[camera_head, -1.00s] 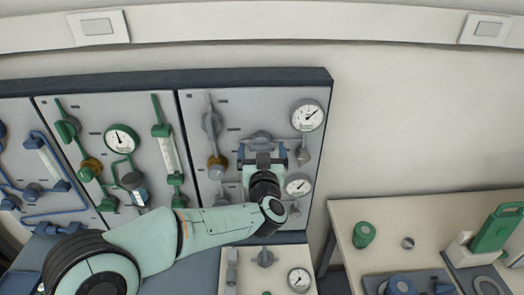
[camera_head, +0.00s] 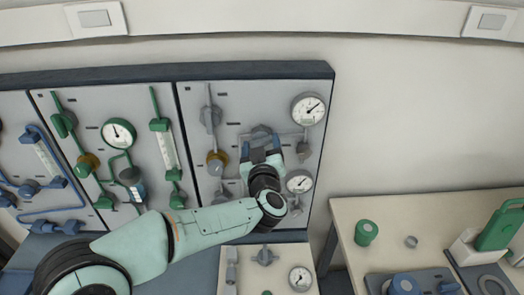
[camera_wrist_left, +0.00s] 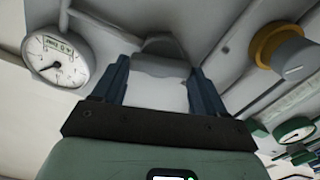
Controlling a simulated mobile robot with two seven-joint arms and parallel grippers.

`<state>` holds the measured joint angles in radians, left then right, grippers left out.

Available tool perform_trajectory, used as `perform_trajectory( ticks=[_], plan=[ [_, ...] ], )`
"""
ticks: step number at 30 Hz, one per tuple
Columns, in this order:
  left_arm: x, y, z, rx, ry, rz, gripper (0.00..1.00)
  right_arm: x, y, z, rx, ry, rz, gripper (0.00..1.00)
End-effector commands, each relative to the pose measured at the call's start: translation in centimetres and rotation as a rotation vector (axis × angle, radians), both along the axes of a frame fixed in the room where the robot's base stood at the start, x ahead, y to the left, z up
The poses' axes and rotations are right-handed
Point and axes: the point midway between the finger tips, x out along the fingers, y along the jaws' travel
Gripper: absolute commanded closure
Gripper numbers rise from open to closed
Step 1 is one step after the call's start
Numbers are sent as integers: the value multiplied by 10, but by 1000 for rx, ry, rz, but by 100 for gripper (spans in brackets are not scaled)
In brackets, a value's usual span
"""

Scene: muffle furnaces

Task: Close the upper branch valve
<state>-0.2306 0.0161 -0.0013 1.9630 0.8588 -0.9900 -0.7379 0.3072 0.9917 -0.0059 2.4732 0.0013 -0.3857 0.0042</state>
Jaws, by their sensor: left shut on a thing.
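The upper branch valve (camera_head: 262,130) is a grey valve on the right-hand grey panel, between a brass-collared knob and the upper gauge. My left gripper (camera_head: 261,147) reaches up to it, its blue fingers on either side of the grey handle. In the left wrist view, the gripper (camera_wrist_left: 158,80) is shut on the grey valve handle (camera_wrist_left: 160,66), one finger on each side. The handle's far part and its exact angle are partly hidden by the gripper. My right gripper is in neither view.
The upper gauge (camera_head: 307,109) and lower gauge (camera_head: 300,182) sit close to the right of my arm. The brass-collared knob (camera_head: 216,162) is to the left. A bench (camera_head: 400,215) with green and grey parts stands at the right.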

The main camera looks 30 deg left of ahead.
Motion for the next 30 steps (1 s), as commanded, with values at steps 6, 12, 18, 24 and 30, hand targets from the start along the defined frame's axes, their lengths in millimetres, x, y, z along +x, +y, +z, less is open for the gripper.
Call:
perform_trajectory(
  ticks=[6,12,18,24,30],
  plan=[
    [-1,1,-3,-175,-111,1,58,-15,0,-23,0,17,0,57],
    [-2,3,-3,-337,-211,2,58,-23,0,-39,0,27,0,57],
    [-2,3,-4,-501,-310,1,58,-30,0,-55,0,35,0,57],
    [-3,4,-4,-662,-410,2,58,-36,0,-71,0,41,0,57],
    [-3,4,-5,-814,-503,1,58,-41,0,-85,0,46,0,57]
  ],
)
